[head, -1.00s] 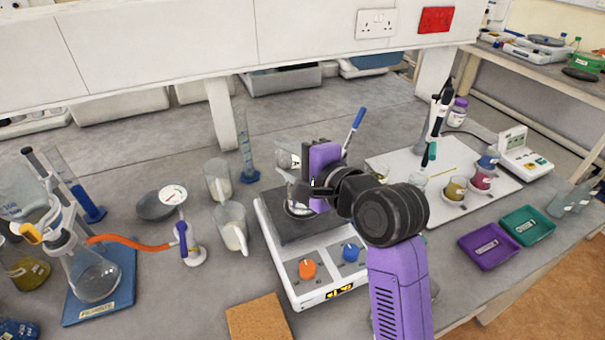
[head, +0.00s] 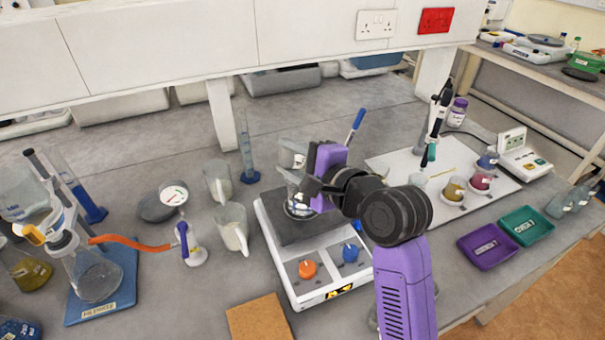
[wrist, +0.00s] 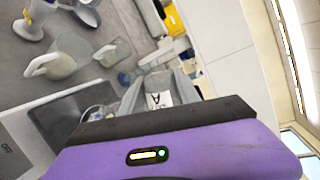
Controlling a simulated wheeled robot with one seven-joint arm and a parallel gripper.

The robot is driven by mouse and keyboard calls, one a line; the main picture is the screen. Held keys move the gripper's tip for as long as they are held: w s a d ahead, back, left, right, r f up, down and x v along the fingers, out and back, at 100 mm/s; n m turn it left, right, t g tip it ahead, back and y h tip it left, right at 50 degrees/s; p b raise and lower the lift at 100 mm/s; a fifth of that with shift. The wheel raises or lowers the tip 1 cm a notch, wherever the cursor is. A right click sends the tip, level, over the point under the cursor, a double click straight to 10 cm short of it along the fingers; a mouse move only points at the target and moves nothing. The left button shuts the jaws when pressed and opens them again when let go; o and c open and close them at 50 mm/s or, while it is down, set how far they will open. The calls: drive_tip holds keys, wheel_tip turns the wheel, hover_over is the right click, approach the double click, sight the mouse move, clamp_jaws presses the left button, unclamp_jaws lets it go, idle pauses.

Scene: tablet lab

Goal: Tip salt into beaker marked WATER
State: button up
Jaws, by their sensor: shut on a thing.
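My gripper (head: 308,186) is shut on a clear vessel (head: 292,151) with a white label, over the hotplate. In the wrist view the held vessel (wrist: 160,92) sits beyond the dark jaw edge, and only part of its label can be read. The wrist picture is rolled far to one side, so my gripper is rolled too. A glass beaker (head: 298,208) stands on the dark hotplate top (head: 283,226), below the held vessel and partly behind my gripper. I cannot read a WATER mark on it, nor see any salt falling.
Two glass jugs (head: 233,228) stand left of the hotplate (head: 323,284). A blue-based cylinder (head: 249,172) is behind. A flask with orange hose (head: 95,278) is farther left. A white board (head: 400,172) with small beakers and purple and green trays (head: 488,246) lie right.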

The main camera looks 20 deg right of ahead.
drive_tip(key=shift+d+r+m, duration=0.1)
drive_tip(key=shift+d+m, duration=0.1)
drive_tip(key=shift+m, duration=0.4)
idle(0.4)
